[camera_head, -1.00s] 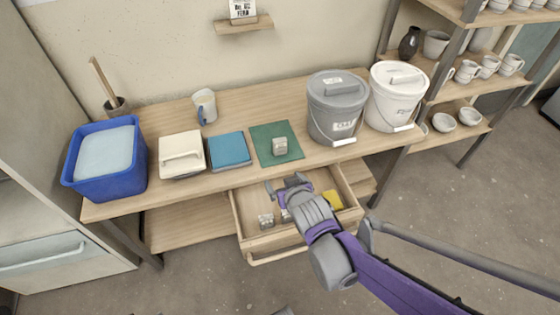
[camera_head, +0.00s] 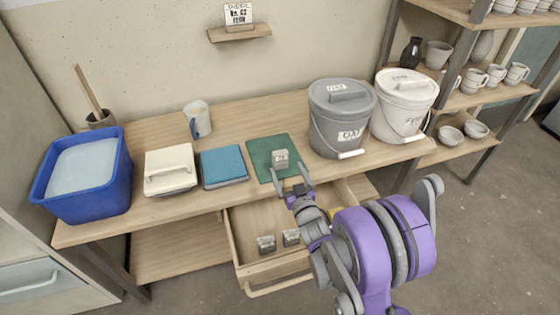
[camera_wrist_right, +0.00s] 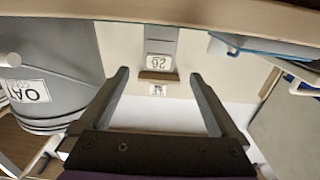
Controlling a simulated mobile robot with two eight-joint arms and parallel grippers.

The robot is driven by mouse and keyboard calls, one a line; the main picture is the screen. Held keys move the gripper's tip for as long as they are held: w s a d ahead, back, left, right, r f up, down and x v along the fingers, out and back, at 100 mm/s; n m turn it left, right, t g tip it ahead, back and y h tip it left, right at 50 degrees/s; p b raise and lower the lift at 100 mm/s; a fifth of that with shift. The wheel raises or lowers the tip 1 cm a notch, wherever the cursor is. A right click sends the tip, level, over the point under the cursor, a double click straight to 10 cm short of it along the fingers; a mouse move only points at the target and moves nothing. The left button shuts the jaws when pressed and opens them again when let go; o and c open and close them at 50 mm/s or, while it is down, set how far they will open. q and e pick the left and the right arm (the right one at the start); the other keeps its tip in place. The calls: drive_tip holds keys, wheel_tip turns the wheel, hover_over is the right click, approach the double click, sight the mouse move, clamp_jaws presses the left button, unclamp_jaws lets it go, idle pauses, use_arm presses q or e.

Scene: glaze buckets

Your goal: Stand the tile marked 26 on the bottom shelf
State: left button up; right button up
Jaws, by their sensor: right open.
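A small grey tile block (camera_head: 280,158) stands on the green mat (camera_head: 261,150) near the workbench's front edge. In the right wrist view the tile (camera_wrist_right: 161,40) shows the number 26 upside down, seen between the fingers. My right gripper (camera_head: 292,181) is open and empty, just in front of the tile and apart from it. Its two fingers (camera_wrist_right: 160,80) also show in the wrist view. A low shelf board (camera_head: 180,248) lies under the bench. The rack at the right has a lowest visible shelf (camera_head: 445,154) with bowls. My left gripper is out of view.
A grey bucket (camera_head: 340,118) and a white bucket (camera_head: 403,105) stand right of the mat. An open drawer (camera_head: 277,284) with small grey blocks (camera_head: 266,244) juts out below.

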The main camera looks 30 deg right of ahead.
sight(282, 156)
drive_tip(key=x, duration=0.5)
drive_tip(key=shift+w+d+r+b, duration=0.15)
drive_tip(key=shift+w+r+b, duration=0.05)
drive_tip(key=shift+w+b, duration=0.15)
drive_tip(key=shift+s, duration=0.1)
clamp_jaws()
drive_tip(key=shift+r, duration=0.1)
